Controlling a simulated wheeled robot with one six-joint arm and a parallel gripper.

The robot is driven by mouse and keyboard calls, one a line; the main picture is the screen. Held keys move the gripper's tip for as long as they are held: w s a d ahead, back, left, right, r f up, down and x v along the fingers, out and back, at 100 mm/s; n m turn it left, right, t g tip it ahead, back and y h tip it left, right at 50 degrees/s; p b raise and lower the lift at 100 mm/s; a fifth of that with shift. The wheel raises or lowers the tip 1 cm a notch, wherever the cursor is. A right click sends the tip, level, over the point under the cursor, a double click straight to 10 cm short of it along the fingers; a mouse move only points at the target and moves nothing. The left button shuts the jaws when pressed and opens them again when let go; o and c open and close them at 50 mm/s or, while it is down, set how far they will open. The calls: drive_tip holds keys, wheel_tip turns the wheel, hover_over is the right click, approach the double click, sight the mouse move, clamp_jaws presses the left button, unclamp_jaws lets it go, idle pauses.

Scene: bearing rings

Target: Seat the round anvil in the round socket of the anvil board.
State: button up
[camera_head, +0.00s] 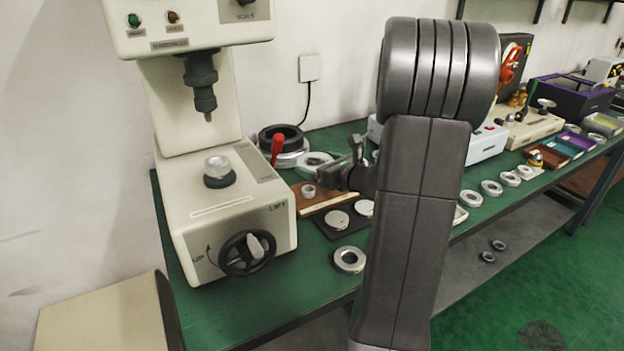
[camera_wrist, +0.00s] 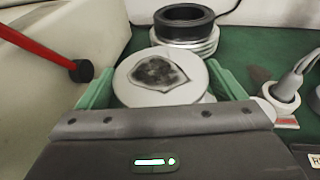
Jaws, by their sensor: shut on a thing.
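My gripper (camera_wrist: 160,88) is shut on a pale round metal piece (camera_wrist: 140,98), with a green finger on each side. The piece has a flat top with a dark, irregular patch; I take it for the round anvil. Its lower part is hidden behind the gripper body. In the head view my gripper (camera_head: 322,164) is over the bench, beside the white tester. A brown board (camera_head: 318,206) with a small metal cylinder and a dark board (camera_head: 327,232) with pale discs lie near it. I cannot tell which is the anvil board, and no empty round socket shows clearly.
The white tester (camera_head: 235,205) stands at left, with a red lever (camera_head: 277,148) beside it. A black ring on a metal stack (camera_wrist: 185,22) is behind the held piece. A loose ring (camera_head: 349,259) lies near the front edge. My arm hides part of the bench.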

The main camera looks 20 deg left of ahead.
sight(312, 192)
drive_tip(key=shift+s+a+n+g+y+b, duration=0.15)
drive_tip(key=shift+s+a, duration=0.1)
drive_tip(key=shift+a, duration=0.25)
drive_tip(key=shift+s+a+n+g+y+b, duration=0.15)
drive_tip(key=shift+s+a, duration=0.1)
drive_tip(key=shift+a, duration=0.2)
drive_tip(key=shift+f+b, duration=1.35)
drive_tip(key=shift+f, duration=0.3)
drive_tip(key=shift+d+f+b, duration=0.1)
drive_tip(key=shift+f+b, duration=0.2)
drive_tip(key=shift+f, duration=0.15)
drive_tip(key=shift+r+p, duration=0.35)
drive_tip(key=shift+r, duration=0.15)
drive_tip(key=shift+f+b, duration=0.35)
drive_tip(key=shift+f, duration=0.15)
idle(1.1)
drive_tip(key=shift+r+p, duration=0.35)
drive_tip(key=shift+r, duration=0.15)
drive_tip(key=shift+f+b, duration=0.6)
drive_tip(key=shift+f, duration=0.1)
idle(0.8)
drive_tip(key=shift+r+p, duration=0.3)
drive_tip(key=shift+p, duration=0.05)
drive_tip(key=shift+r, duration=0.4)
